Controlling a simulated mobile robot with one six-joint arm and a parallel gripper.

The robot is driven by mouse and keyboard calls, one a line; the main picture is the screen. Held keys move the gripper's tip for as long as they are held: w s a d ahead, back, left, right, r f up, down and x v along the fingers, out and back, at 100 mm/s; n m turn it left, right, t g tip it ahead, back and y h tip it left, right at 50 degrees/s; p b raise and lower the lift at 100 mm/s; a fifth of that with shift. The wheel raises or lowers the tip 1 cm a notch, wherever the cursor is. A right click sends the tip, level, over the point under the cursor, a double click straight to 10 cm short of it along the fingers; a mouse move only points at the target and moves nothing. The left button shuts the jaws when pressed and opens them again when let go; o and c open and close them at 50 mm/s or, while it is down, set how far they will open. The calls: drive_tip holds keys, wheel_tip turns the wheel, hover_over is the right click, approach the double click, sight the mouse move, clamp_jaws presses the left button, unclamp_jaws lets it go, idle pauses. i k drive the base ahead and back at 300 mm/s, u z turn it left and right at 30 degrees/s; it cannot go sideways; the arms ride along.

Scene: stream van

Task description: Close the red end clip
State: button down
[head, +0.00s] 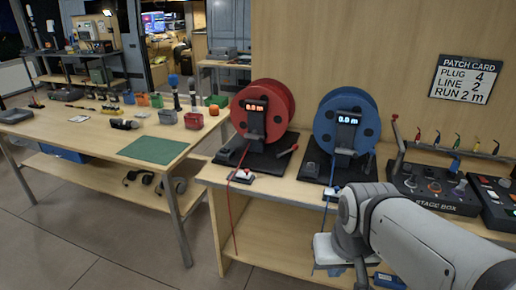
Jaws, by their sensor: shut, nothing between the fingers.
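The red reel (280,98) stands on a black base at the left end of the wooden bench, its display reading 0.0 m. A small white block with a red part, which looks like the red end clip (243,176), sits at the bench's front edge before that reel. A red cable (232,215) runs from it and hangs down the front. The clip is too small to tell whether it is open or shut. My arm reaches in from the lower right and its wrist bends down in front of the bench, right of the clip. My gripper's fingers do not show.
The blue reel (346,125) stands right of the red one, with a blue-and-white clip (332,194) before it. A stage box (432,190) lies further right. The left table (90,140) holds a green mat (154,150). Open floor lies between table and bench.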

sight(246, 175)
drive_tip(key=z, duration=0.05)
drive_tip(key=i, duration=0.95)
drive_tip(key=u, duration=0.05)
